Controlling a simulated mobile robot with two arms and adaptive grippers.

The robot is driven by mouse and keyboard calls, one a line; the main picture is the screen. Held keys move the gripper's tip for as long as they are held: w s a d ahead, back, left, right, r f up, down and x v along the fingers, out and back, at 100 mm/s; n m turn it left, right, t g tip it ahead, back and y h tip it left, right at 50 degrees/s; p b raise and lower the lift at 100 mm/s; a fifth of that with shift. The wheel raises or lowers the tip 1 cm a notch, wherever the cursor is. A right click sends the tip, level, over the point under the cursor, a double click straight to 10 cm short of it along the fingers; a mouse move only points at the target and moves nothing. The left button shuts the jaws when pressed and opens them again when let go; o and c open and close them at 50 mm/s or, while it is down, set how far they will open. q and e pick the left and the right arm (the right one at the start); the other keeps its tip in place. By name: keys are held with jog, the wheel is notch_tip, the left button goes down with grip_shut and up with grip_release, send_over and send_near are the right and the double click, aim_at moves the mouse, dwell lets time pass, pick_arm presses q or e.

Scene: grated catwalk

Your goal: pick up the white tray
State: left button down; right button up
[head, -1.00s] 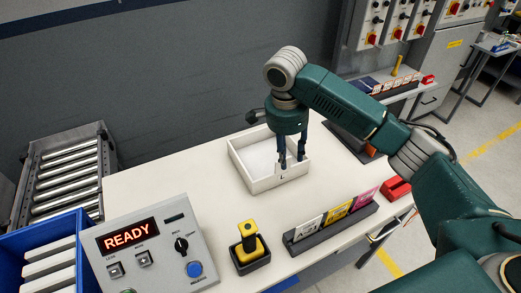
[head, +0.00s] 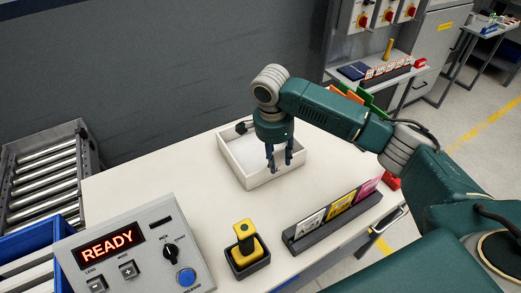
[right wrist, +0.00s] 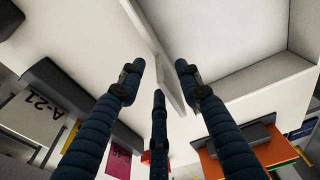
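The white tray (head: 262,178) is a shallow open box on the cream worktop, and it looks empty. My right gripper (head: 280,166) hangs down over its near wall, left of the right corner. In the right wrist view the fingers (right wrist: 160,70) stand apart, with the thin edge of the tray wall (right wrist: 168,75) showing between them. The gripper is open; I cannot tell whether a finger touches the wall. My left gripper is not in view.
A control panel reading READY (head: 130,255), a yellow-and-black device (head: 247,246) and a rack of coloured cards (head: 332,215) stand along the near side. A roller conveyor (head: 42,178) is at left. The worktop left of the tray is clear.

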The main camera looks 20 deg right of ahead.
aim_at(278, 163)
jog(key=f, duration=0.1)
jog(key=f+p, duration=0.1)
jog(key=f, duration=0.2)
jog(key=shift+w+d+f+p, duration=0.1)
jog(key=shift+w+d+p, duration=0.2)
jog(key=shift+d+p, duration=0.05)
jog(key=shift+d+f, duration=0.1)
jog(key=shift+f, duration=0.5)
jog(key=shift+w+r, duration=0.1)
grip_shut()
